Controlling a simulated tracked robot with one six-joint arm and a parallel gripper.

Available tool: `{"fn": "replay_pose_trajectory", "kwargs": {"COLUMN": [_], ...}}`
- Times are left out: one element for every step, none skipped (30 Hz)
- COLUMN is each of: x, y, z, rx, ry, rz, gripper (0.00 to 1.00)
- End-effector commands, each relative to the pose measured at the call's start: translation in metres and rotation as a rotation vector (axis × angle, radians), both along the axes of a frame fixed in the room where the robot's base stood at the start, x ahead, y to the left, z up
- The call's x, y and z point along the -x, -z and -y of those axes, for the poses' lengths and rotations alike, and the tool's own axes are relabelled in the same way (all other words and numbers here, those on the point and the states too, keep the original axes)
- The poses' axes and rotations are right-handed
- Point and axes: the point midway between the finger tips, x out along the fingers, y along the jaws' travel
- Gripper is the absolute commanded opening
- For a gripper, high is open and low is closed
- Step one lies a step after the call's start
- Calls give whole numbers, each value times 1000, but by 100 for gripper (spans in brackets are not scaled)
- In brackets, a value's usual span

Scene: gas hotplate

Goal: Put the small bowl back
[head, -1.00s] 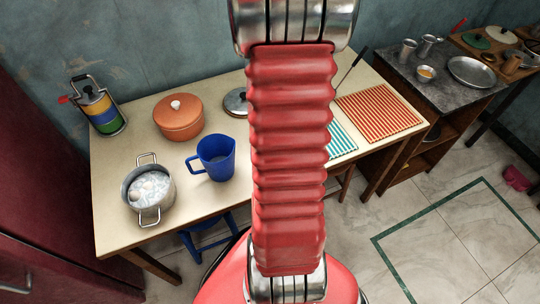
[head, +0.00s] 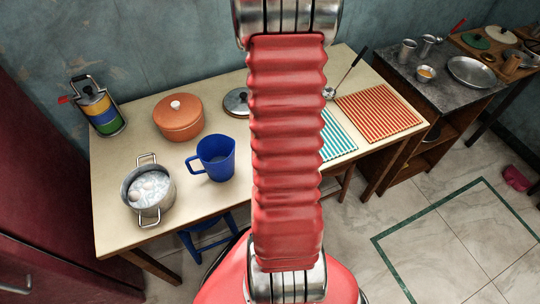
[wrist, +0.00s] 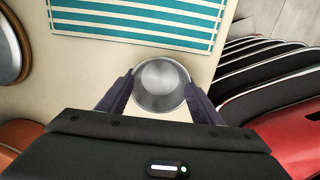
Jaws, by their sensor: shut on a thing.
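The small bowl (wrist: 160,88) is round, shiny metal, seen from above in the wrist view. My gripper (wrist: 160,80) is shut on it, with a dark finger on each side. I cannot tell whether the bowl touches the cream tabletop or hangs above it. The teal-striped mat (wrist: 145,18) lies just beyond the bowl, and the bowl appears clear of it. The mat also shows in the head view (head: 338,138), partly behind my arm. In the head view my arm hides the gripper and the held bowl.
The table (head: 120,220) also holds a pot of eggs (head: 150,190), a blue jug (head: 215,158), an orange pot (head: 179,120), a silver lid (head: 237,103), a ladle (head: 345,76) and an orange-striped mat (head: 378,110). Metalware, including a filled small bowl (head: 427,74), stands on the dark counter (head: 415,88).

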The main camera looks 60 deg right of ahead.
Motion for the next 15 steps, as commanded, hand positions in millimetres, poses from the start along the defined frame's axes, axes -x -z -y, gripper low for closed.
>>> {"fn": "replay_pose_trajectory", "kwargs": {"x": [0, 0, 0, 0, 0, 0, 0, 0, 0, 0, 0, 0, 0, 0, 0], "y": [1, 2, 2, 2, 2, 2, 2, 2, 2, 2, 2, 2, 2, 2, 2], "z": [0, 0, 0, 0, 0, 0, 0, 0, 0, 0, 0, 0, 0, 0, 0], "rx": [0, -1, 0, 0, 0, 0, 0, 0, 0, 0, 0, 0, 0, 0, 0], "ry": [0, 0, 0, 0, 0, 0, 0, 0, 0, 0, 0, 0, 0, 0, 0], "rz": [0, -1, 0, 0, 0, 0, 0, 0, 0, 0, 0, 0, 0, 0, 0], "gripper": [37, 37, 61, 63, 65, 68, 70, 72, 75, 77, 78, 78, 78, 78, 78]}}
